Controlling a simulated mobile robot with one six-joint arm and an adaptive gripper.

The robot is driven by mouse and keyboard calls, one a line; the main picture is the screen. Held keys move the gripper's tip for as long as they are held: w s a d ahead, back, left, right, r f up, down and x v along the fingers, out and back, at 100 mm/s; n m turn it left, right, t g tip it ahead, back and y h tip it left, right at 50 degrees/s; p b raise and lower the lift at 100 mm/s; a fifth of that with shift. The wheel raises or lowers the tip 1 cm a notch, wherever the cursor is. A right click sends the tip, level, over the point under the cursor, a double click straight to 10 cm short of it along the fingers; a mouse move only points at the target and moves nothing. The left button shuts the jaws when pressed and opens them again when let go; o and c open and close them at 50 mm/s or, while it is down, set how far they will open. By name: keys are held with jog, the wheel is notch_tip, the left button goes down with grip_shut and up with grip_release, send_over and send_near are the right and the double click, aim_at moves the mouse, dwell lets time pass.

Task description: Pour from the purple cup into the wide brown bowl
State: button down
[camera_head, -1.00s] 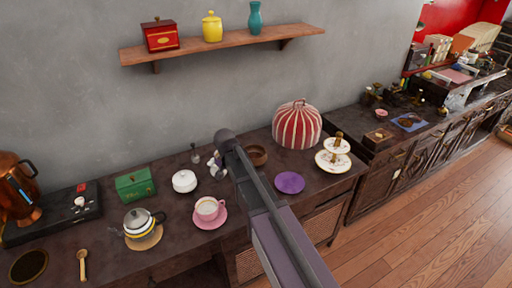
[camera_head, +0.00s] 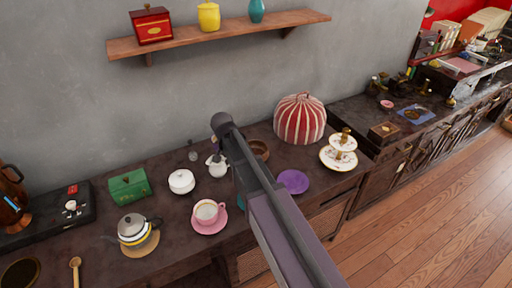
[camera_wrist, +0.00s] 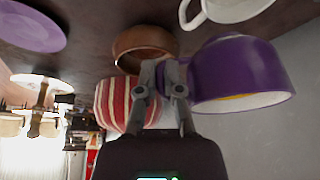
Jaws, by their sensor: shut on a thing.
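The purple cup (camera_wrist: 232,68) is in the wrist view, right of my gripper (camera_wrist: 160,78), which is shut on its handle side. That view looks upside down; the cup's white inner rim and a thin yellow strip inside show at its lower edge. In the head view the cup is hidden behind my arm. The wide brown bowl (camera_wrist: 146,40) stands on the counter beyond the fingers in the wrist view, apart from the cup. In the head view the bowl (camera_head: 260,148) is partly covered by my arm.
A red-and-white striped dome (camera_head: 299,119) stands close behind the bowl. A purple saucer (camera_head: 293,181), a tiered stand (camera_head: 338,158), a white jug (camera_head: 217,166) and a pink cup (camera_head: 206,212) are nearby. A wall shelf (camera_head: 220,35) hangs above.

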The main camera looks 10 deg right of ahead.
jog(key=shift+d+f, duration=0.1)
jog(key=shift+d, duration=0.05)
jog(key=d+f+y+b, duration=0.1)
jog(key=y+b, duration=0.1)
jog(key=w+d+f+g+y+b, duration=0.1)
jog(key=d+f+y, duration=0.1)
jog(key=d+f+y+b, duration=0.2)
jog(key=y, duration=0.1)
jog(key=shift+w+f+m+b, duration=0.1)
jog(key=shift+w+m+b, duration=0.1)
jog(key=shift+m+b, duration=0.2)
jog(key=shift+r+g+y, duration=0.25)
jog(key=shift+g+y, duration=0.05)
jog(key=shift+d, duration=0.1)
jog(key=shift+r+y, duration=0.1)
jog(key=shift+y, duration=0.5)
jog(key=shift+f+b, duration=0.2)
jog(key=shift+b, duration=0.3)
jog(key=shift+f+y+b, duration=0.3)
jog(key=shift+y+b, duration=0.1)
jog(key=shift+b, duration=0.25)
